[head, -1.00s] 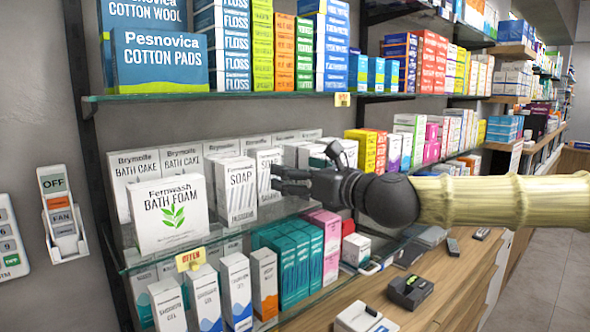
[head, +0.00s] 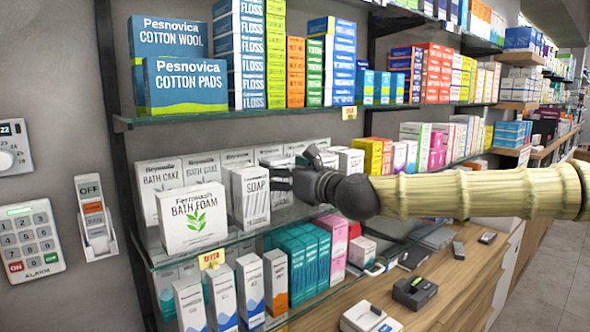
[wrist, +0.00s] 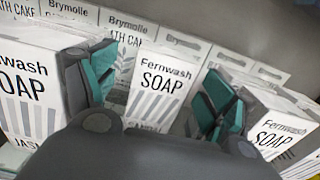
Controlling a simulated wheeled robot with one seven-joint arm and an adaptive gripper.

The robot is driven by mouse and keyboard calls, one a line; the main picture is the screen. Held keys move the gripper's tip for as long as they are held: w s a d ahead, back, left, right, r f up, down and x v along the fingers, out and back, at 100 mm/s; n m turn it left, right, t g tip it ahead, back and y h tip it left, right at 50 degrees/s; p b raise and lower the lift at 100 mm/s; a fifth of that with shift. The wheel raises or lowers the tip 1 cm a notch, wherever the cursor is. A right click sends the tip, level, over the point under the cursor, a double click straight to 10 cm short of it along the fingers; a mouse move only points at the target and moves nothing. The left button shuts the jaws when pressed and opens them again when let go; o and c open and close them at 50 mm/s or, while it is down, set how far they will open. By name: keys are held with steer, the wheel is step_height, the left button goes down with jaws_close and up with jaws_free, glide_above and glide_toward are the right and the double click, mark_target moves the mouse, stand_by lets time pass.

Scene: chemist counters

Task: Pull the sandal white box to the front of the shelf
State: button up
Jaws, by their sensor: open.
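The sandal white box (wrist: 153,88) is a Fernwash soap carton standing upright in the middle of the wrist view, with part of the word "SANDAL" at its lower edge. My gripper (wrist: 158,70) is open, with one teal-padded finger on each side of this box. Gaps show between the fingers and the box sides. In the head view my gripper (head: 277,180) reaches in from the right at the middle shelf and hides most of the sandal box. A similar jasmine soap box (wrist: 25,85) stands to its left, and another Fernwash soap box (wrist: 278,135) to its right.
A row of Brymolle bath cake boxes (head: 158,180) stands behind. A large bath foam box (head: 193,218) is at the shelf's left front. The glass shelf (head: 165,262) has a yellow tag at its edge. Another glass shelf (head: 240,112) with stacked boxes is above.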

steer(key=w, duration=0.1)
steer(key=w+a, duration=0.1)
steer(key=w+f, duration=0.1)
steer(key=shift+w+a+p, duration=0.3)
steer(key=shift+w, duration=0.05)
steer(key=shift+s+r, duration=0.25)
steer(key=shift+s, duration=0.35)
steer(key=shift+w+f, duration=0.2)
steer(key=shift+w, duration=0.15)
steer(key=c, duration=0.9)
steer(key=shift+s+r, duration=0.1)
steer(key=shift+s, duration=0.1)
steer(key=shift+c, duration=1.2)
